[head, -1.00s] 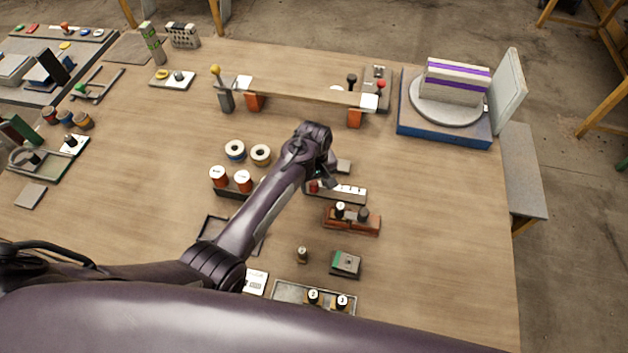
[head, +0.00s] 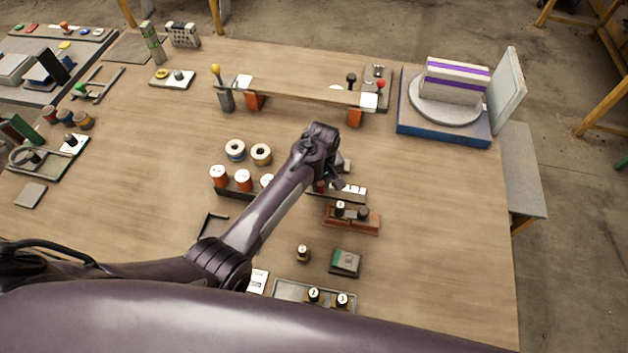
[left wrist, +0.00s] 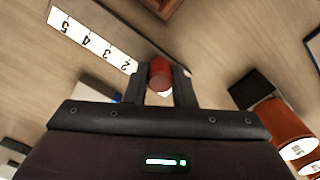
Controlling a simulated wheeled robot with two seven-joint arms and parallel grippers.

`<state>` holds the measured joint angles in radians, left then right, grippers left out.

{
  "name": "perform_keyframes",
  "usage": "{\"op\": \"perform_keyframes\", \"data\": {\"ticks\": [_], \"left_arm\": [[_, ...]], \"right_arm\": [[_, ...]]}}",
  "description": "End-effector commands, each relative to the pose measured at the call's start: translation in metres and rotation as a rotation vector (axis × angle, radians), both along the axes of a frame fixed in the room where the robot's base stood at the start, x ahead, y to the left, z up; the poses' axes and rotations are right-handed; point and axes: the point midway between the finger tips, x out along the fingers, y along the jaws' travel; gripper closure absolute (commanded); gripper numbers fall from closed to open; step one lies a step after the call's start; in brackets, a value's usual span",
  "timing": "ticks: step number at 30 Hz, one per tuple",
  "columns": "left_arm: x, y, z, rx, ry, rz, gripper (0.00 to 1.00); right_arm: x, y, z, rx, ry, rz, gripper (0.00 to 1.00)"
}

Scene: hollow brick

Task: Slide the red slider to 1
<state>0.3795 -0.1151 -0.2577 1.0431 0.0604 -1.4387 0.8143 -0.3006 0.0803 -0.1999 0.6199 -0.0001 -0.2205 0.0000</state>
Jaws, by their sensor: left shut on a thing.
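The red slider (left wrist: 160,76) is a small red cylinder between the two fingers of my left gripper (left wrist: 162,88) in the left wrist view. The gripper is shut on it. The white scale (left wrist: 92,40) runs away to the upper left, with 5, 4, 3 and 2 readable; the slider is just past the 2 end. The 1 cannot be read. In the head view the scale (head: 352,192) lies right of the slider (head: 320,187), and my left gripper (head: 330,184) is over its left part, hiding some of it. My right gripper is not in view.
A row of red-orange spools (head: 243,180) stands left of the gripper. A brown block with knobs (head: 352,220) is close in front of the scale. A green-and-grey box (head: 346,262) lies nearer.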

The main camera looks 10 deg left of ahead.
Motion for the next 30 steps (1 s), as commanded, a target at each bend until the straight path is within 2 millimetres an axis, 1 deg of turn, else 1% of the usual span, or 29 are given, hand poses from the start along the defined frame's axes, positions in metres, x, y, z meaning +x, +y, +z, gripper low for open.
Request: {"op": "perform_keyframes", "data": {"ticks": [1, 2, 8, 9, 12, 14, 23, 26, 30], "left_arm": [[0.0, -0.006, 0.001, 0.0, -0.001, -0.002, 1.0], [0.001, -0.007, 0.001, 0.0, -0.002, -0.002, 1.0], [0.001, -0.006, 0.001, 0.001, -0.003, -0.001, 1.0], [0.001, -0.006, 0.001, 0.001, -0.003, 0.0, 0.75], [0.001, -0.006, 0.001, 0.001, -0.003, 0.0, 0.62], [0.001, -0.006, 0.001, 0.001, -0.002, 0.0, 0.55], [0.0, -0.006, 0.002, 0.001, -0.002, 0.0, 0.55], [0.001, -0.006, 0.011, 0.001, -0.004, 0.0, 0.55], [0.001, -0.006, 0.033, 0.0, -0.005, 0.0, 0.55]], "right_arm": [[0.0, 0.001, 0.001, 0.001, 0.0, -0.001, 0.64], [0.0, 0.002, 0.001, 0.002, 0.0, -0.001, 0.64], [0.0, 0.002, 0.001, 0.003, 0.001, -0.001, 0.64], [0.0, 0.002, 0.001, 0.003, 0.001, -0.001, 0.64], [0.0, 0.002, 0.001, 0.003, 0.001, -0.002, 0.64], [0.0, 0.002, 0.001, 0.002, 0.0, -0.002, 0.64], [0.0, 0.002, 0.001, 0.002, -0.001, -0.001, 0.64], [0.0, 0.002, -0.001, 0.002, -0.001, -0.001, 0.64], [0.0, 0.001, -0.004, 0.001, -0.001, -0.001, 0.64]]}}
